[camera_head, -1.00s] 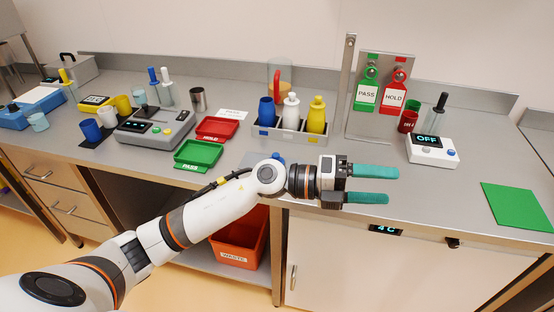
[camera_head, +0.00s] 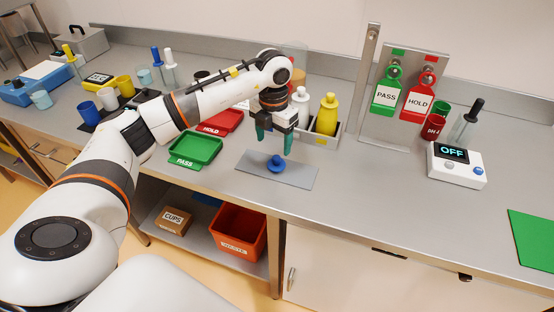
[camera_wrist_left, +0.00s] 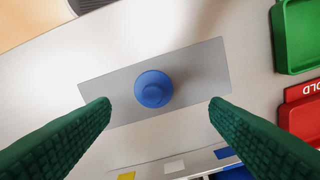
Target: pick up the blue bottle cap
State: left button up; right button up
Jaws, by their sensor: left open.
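The blue bottle cap (camera_head: 276,164) sits on a flat grey mat (camera_head: 300,178) near the front edge of the bench. In the left wrist view the cap (camera_wrist_left: 153,88) is a round blue disc with a raised top, near the middle of the grey mat (camera_wrist_left: 205,67). My left gripper (camera_head: 274,147) points down just above the cap, with green fingers. In the wrist view its fingers (camera_wrist_left: 160,108) are spread wide, one on each side of the cap, with nothing between them touching it. My right gripper is not in view.
A green PASS tray (camera_head: 195,150) and a red HOLD tray (camera_head: 222,122) lie left of the mat. A caddy (camera_head: 322,143) with white and yellow bottles stands behind it. A white OFF device (camera_head: 457,165) is at right. The bench between is clear.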

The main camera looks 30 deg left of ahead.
aim_at(276, 157)
pick_arm(q)
jog(key=shift+w+f, duration=0.25)
jog(key=shift+f, duration=0.75)
jog(key=f, duration=0.1)
jog(key=p, duration=0.1)
jog(key=f+p, duration=0.1)
jog(key=shift+s+d+f, duration=0.25)
jog(key=shift+d+f, duration=0.05)
jog(key=shift+d, duration=0.1)
notch_tip(276, 157, down, 2)
jog(key=shift+f, duration=0.35)
jog(key=c, duration=1.1)
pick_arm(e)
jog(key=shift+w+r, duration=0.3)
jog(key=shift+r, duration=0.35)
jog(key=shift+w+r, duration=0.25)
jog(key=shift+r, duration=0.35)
